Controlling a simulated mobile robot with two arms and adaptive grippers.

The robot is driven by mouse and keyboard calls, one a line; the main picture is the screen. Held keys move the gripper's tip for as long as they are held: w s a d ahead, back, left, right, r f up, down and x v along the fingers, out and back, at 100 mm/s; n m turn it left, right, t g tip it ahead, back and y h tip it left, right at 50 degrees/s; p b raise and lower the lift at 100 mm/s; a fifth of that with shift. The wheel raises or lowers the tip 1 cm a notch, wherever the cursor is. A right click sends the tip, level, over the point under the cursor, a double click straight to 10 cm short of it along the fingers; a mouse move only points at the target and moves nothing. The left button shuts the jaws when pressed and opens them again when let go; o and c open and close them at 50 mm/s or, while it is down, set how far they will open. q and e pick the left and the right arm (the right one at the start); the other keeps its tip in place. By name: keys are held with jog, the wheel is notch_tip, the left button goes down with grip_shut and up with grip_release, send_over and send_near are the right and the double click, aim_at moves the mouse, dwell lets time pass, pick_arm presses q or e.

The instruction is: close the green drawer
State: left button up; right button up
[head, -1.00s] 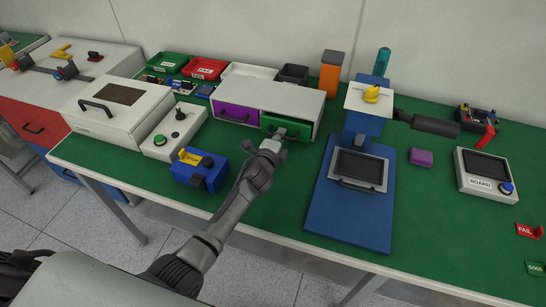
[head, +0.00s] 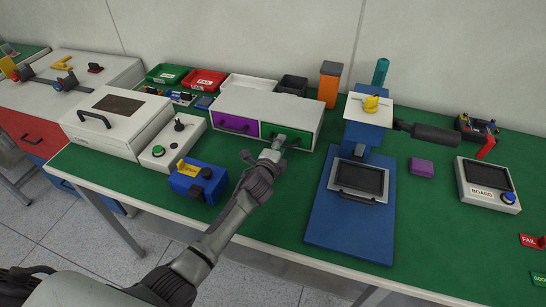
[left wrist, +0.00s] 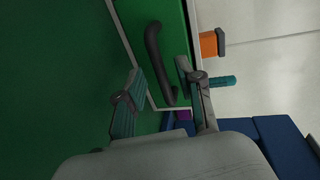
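The green drawer (head: 298,140) is the right one of two in a white cabinet (head: 262,100). Its front looks flush or nearly flush with the cabinet; the arm hides part of it. My left gripper (head: 277,146) is right at this front, at the drawer's dark handle. In the left wrist view the gripper (left wrist: 159,72) is open, its two fingers apart. The curved black handle (left wrist: 153,42) shows in the gap ahead of them, against the green drawer front (left wrist: 177,22). I cannot tell whether a finger touches it. My right gripper is not in view.
A purple drawer (head: 236,123) sits left of the green one. A blue box (head: 198,184) stands left of my arm. A blue press (head: 350,215) stands to the right. Green table top (head: 295,190) is clear between arm and press.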

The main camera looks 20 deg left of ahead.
pick_arm(q)
jog(key=v, duration=1)
